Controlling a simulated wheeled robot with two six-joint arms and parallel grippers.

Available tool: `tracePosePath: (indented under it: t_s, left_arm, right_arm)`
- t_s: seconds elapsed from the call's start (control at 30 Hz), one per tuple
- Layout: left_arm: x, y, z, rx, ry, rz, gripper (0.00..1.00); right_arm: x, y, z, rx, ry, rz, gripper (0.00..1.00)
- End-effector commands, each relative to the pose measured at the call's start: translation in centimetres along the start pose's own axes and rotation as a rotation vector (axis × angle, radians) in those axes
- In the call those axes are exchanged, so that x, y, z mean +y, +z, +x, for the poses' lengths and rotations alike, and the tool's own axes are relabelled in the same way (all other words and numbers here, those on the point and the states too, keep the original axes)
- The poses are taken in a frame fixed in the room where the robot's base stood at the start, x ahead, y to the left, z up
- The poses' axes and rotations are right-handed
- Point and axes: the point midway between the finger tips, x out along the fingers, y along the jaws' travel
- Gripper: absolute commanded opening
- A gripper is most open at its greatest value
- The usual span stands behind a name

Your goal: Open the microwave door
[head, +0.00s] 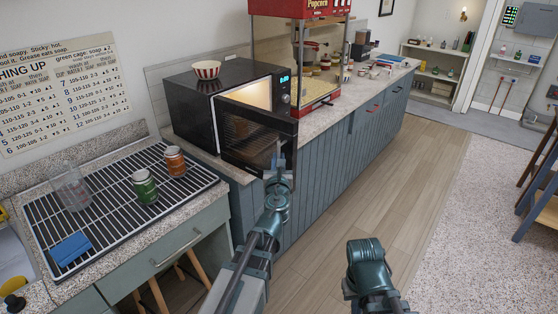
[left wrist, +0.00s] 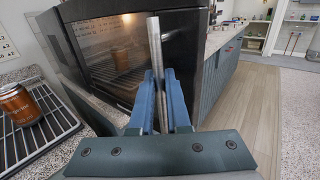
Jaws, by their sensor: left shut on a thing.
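The black microwave (head: 190,100) stands on the counter, and its inside is lit. Its dark glass door (head: 250,135) is partly open, swung out from the left side, with a gap along the top and right. My left gripper (head: 279,162) is at the door's free edge. In the left wrist view its blue fingers (left wrist: 160,105) are shut on the upright metal door handle (left wrist: 156,60). The door (left wrist: 115,65) fills the upper left of that view. Part of my right arm shows at the bottom of the head view; its fingers do not show.
A striped bowl (head: 206,69) sits on the microwave. A red popcorn machine (head: 315,90) stands just to its right. The wooden floor (head: 395,190) right of the cabinets is clear.

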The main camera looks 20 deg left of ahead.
Motion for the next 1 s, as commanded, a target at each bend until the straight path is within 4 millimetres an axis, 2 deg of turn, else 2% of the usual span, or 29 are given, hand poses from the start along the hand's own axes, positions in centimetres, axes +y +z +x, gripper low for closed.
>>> tracePosePath:
  t_s: [0.3,0.33,0.47,0.8,1.0]
  left_arm:
    - [0.1,0.0,0.0,0.000,0.001,0.001,0.00]
    - [0.1,0.0,0.0,0.000,0.001,0.001,0.20]
    - [0.1,0.0,0.0,0.000,0.002,0.001,0.43]
    - [0.1,0.0,-0.1,0.000,0.001,0.001,0.45]
    - [0.2,0.0,-1.2,0.000,0.002,0.001,0.45]
  right_arm:
    - [0.0,0.0,0.0,0.000,0.000,0.000,0.00]
    - [0.0,0.0,0.0,0.000,0.000,0.000,0.00]
    - [0.0,0.0,0.0,0.000,0.000,0.000,0.00]
    - [0.0,0.0,0.0,0.000,0.000,0.000,0.00]
    - [0.0,0.0,0.0,0.000,0.000,0.000,0.00]
